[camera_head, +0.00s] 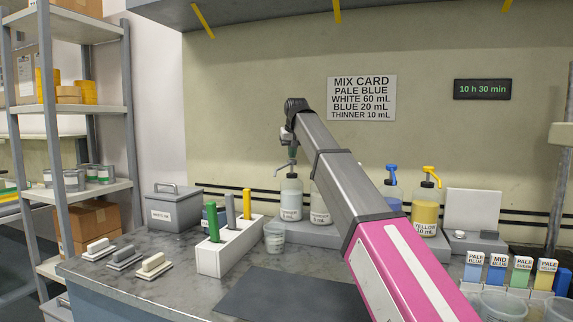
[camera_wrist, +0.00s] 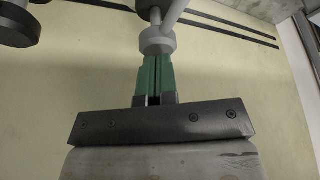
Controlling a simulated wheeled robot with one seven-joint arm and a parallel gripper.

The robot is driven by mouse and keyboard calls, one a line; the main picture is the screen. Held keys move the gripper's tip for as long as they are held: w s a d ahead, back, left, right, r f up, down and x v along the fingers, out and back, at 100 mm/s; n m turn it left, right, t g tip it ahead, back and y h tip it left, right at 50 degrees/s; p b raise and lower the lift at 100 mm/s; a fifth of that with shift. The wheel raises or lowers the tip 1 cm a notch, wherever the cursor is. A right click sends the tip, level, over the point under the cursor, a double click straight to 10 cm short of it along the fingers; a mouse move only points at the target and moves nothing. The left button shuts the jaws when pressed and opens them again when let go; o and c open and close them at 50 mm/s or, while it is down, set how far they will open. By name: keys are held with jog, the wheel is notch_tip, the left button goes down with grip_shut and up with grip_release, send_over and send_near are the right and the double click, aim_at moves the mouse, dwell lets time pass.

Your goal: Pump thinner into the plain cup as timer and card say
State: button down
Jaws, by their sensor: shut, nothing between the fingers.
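The mix card (camera_head: 362,98) on the wall reads PALE BLUE, WHITE 60 mL, BLUE 20 mL, THINNER 10 mL. The timer (camera_head: 482,89) reads 10 h 30 min. A clear plain cup (camera_head: 274,238) stands on the bench in front of the pump bottles. The leftmost pump bottle (camera_head: 291,203) has a grey pump head; its label is too small to read. My gripper (camera_head: 292,157) is shut and empty, pointing down right over that pump head. In the wrist view its green fingertips (camera_wrist: 155,62) meet at a round grey pump head (camera_wrist: 157,40); I cannot tell whether they touch.
My arm partly hides the middle bottles. A yellow bottle (camera_head: 425,215) stands right. A white rack (camera_head: 229,250) with coloured sticks is left of the cup. Labelled colour samples (camera_head: 510,272) and clear cups (camera_head: 500,305) are at right. A dark mat (camera_head: 290,297) lies empty in front.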

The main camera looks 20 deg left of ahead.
jog(key=shift+f, duration=0.95)
jog(key=shift+r, duration=1.2)
jog(key=shift+f, duration=0.15)
dwell(0.5)
dwell(0.5)
jog(key=shift+f, duration=1.1)
jog(key=shift+r, duration=1.4)
